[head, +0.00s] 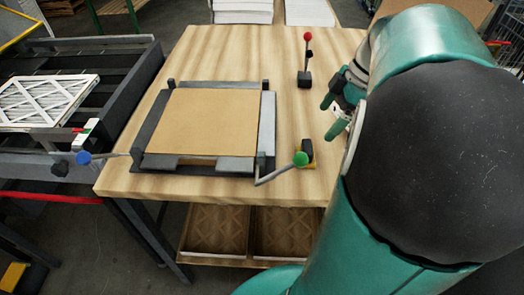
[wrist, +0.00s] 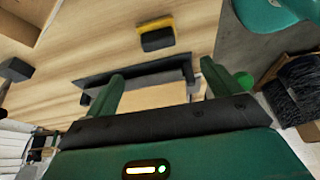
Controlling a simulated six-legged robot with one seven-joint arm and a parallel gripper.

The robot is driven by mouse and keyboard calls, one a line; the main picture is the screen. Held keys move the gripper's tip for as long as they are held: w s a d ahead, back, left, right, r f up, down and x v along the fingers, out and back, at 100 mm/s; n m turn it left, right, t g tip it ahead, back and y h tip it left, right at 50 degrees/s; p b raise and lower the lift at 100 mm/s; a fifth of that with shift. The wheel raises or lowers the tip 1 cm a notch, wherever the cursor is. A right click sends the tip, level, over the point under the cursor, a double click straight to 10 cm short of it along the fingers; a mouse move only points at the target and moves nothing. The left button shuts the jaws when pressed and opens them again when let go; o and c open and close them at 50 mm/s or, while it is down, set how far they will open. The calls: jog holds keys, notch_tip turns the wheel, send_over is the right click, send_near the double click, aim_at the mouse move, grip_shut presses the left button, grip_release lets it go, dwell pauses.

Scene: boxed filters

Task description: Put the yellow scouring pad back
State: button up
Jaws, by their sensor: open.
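The yellow scouring pad (head: 310,153), yellow with a black part, lies on the wooden table near its right front edge, just right of the green lever knob, which partly covers it. In the wrist view the pad (wrist: 157,38) lies beyond my fingertips, yellow side and dark side both showing. My gripper (head: 331,117) is above the table's right side, behind the pad in the head view. In the wrist view my gripper (wrist: 160,72) has its two green fingers wide apart with nothing between them, and it is apart from the pad.
A dark frame (head: 160,130) holding a flat brown board (head: 208,120) fills the table's middle. Its lever ends in a green knob (head: 300,159). A red-knobbed lever (head: 305,65) stands behind. A dark rack with a white filter (head: 45,98) is at left. Bare wood (head: 290,110) lies right of the frame.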

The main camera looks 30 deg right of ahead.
jog(key=s+a+m+t+h, duration=0.1)
jog(key=a+m, duration=0.4)
jog(key=a, duration=0.8)
jog(key=s+a+f+m+t+h, duration=0.1)
jog(key=a+m, duration=0.4)
jog(key=a, duration=0.8)
jog(key=shift+m+t+h, duration=0.4)
jog(key=shift+t+h, duration=0.1)
jog(key=shift+h, duration=0.3)
jog(key=shift+s, duration=0.15)
